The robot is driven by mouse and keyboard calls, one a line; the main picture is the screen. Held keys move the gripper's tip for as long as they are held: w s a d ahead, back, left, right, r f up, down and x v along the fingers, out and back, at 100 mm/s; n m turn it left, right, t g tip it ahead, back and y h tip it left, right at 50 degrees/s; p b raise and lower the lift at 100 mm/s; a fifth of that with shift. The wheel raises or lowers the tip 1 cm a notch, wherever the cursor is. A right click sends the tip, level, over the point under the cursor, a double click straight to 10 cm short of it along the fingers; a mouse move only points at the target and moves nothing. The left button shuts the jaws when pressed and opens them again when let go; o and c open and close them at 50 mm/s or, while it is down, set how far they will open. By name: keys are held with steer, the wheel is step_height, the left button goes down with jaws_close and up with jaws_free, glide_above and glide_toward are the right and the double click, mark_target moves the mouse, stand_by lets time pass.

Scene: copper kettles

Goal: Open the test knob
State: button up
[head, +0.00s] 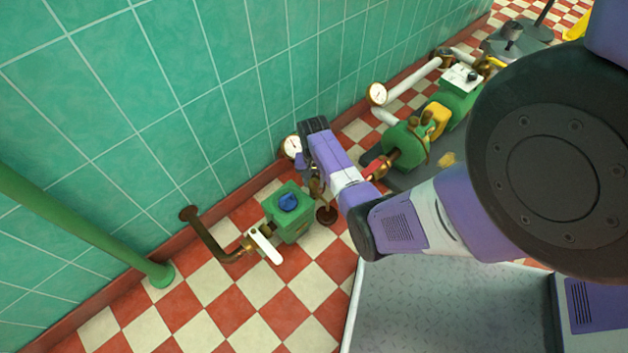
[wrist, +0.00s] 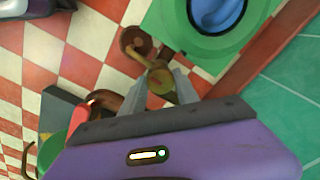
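A green box-shaped fitting (head: 290,215) with a blue knob (head: 288,202) on top stands low by the tiled wall. The blue knob also shows at the top of the wrist view (wrist: 216,10). My gripper (wrist: 160,76) is beside this fitting, its two grey fingers apart. A small brass fitting (wrist: 160,82) with a bent stem lies between the fingertips; I cannot tell whether they touch it. In the head view my wrist hides most of this brass part. Which part is the test knob is not marked.
A brown pipe with a white lever (head: 265,246) joins the fitting's near side. A gauge (head: 291,147) is close behind my wrist. Green machinery (head: 405,143) stands to the right, with a red-tipped part (wrist: 92,103) near my gripper. Checkered floor (head: 225,315) is clear in front.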

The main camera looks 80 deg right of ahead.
jaws_close()
steer(key=shift+r+n+p, duration=0.1)
steer(key=shift+n+p, duration=0.25)
steer(key=shift+n, duration=0.05)
steer(key=shift+r+n+p, duration=0.1)
steer(key=shift+n+p, duration=0.6)
steer(key=shift+n, duration=0.2)
steer(key=n+p, duration=0.2)
steer(key=n, duration=0.4)
steer(key=n+p, duration=0.1)
steer(key=n, duration=0.3)
steer(key=shift+d+n, duration=0.1)
steer(key=shift+n, duration=0.3)
steer(key=shift+n+p, duration=0.45)
steer(key=shift+n, duration=1.85)
